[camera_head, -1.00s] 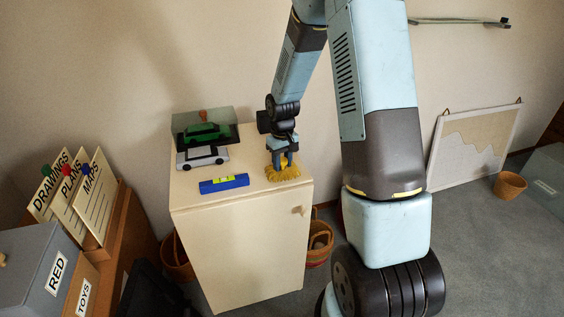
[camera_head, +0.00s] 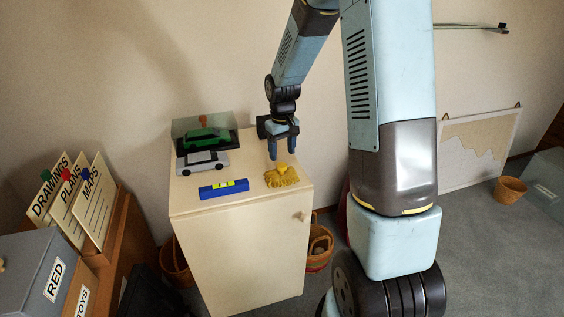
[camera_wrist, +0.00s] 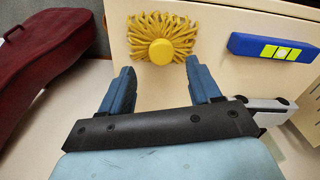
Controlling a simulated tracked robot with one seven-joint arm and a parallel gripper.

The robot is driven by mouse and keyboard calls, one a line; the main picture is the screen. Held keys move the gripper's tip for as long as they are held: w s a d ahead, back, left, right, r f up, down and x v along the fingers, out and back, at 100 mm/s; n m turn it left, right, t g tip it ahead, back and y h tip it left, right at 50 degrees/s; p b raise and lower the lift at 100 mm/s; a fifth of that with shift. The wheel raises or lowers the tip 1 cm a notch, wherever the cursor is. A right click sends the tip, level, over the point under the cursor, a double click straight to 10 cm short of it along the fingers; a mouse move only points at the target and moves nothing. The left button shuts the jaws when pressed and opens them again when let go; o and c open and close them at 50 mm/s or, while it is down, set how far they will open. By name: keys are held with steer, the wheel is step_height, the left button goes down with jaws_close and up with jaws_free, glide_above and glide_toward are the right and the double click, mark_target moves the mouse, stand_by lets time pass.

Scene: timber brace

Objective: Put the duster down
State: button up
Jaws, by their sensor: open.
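The yellow duster (camera_head: 282,176) lies on top of the cream cabinet (camera_head: 225,208), near its right front edge. My gripper (camera_head: 283,157) is open and empty just above and behind the duster, apart from it. In the wrist view the duster (camera_wrist: 161,38) shows its fringe and round knob beyond the two blue fingertips of my gripper (camera_wrist: 160,78). Nothing is between the fingers.
A blue level (camera_head: 224,188) lies left of the duster. A silver toy car (camera_head: 203,162) and a green car (camera_head: 207,137) in a clear case stand behind it. A basket (camera_head: 319,247) is right of the cabinet. A dark red case (camera_wrist: 40,60) shows in the wrist view.

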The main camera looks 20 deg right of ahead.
mark_target(282, 164)
steer(key=s+r+m+t, duration=0.1)
steer(key=s+r, duration=0.5)
steer(key=r, duration=0.4)
steer(key=s+r+t, duration=0.2)
steer(key=s+r, duration=0.5)
steer(key=r, duration=0.3)
steer(key=s+r+m+t, duration=0.1)
steer(key=s+r, duration=0.1)
steer(key=s, duration=0.5)
steer(key=s+r+m+t, duration=0.1)
steer(key=s+r, duration=0.2)
steer(key=s, duration=0.5)
steer(key=shift+s+t, duration=0.25)
steer(key=shift+t, duration=0.05)
steer(key=shift+o, duration=0.4)
steer(key=shift+r, duration=0.1)
